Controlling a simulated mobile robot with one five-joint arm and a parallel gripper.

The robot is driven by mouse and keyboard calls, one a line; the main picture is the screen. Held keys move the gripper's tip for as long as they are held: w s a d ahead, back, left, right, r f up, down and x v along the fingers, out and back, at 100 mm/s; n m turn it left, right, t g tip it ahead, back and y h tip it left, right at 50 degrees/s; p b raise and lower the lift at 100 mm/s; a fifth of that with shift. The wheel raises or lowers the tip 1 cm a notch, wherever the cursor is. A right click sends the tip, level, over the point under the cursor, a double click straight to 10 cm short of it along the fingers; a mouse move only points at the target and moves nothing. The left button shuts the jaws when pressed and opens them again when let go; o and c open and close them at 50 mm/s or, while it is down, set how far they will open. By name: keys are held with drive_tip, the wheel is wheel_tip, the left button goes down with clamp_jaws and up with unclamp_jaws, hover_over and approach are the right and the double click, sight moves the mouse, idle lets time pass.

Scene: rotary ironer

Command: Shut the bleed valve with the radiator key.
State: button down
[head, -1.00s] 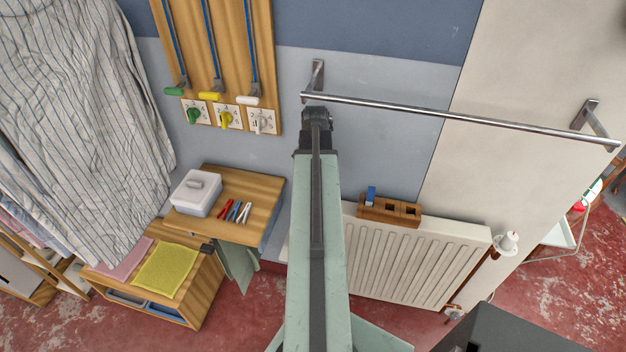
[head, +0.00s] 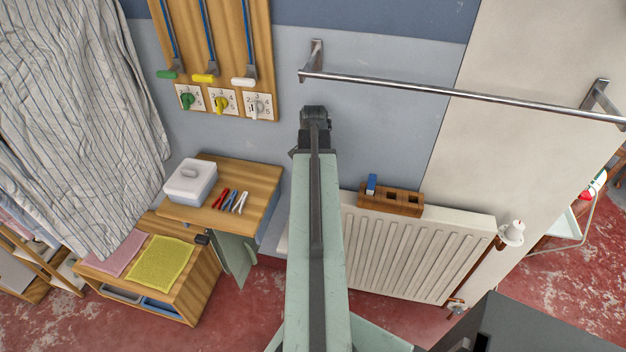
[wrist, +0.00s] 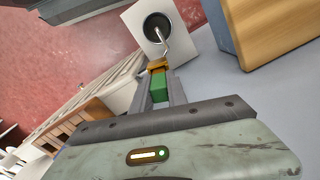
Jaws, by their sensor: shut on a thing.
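In the wrist view my gripper (wrist: 160,92) is shut on a green-handled key (wrist: 160,88) with a brass-coloured end, which I take for the radiator key. Just beyond its end is a white panel (wrist: 137,22) with a dark round recess and a bent metal piece (wrist: 163,38), possibly the bleed valve. The brass end appears close to the bent piece; I cannot tell whether they touch. The cream radiator (head: 415,250) is on the wall to the right of my arm in the head view. My arm hides the gripper and the key there.
A wooden slotted holder (head: 403,202) with a blue piece (head: 371,184) sits on top of the radiator. A metal rail (head: 450,92) crosses above.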

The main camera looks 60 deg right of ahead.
drive_tip(key=m, duration=1.5)
drive_tip(key=c, duration=1.2)
unclamp_jaws()
drive_tip(key=shift+m, duration=0.3)
drive_tip(key=shift+c, duration=0.2)
drive_tip(key=shift+r, duration=0.1)
wheel_tip(320, 180, up, 8)
drive_tip(key=p, duration=0.8)
drive_tip(key=shift+f, duration=0.2)
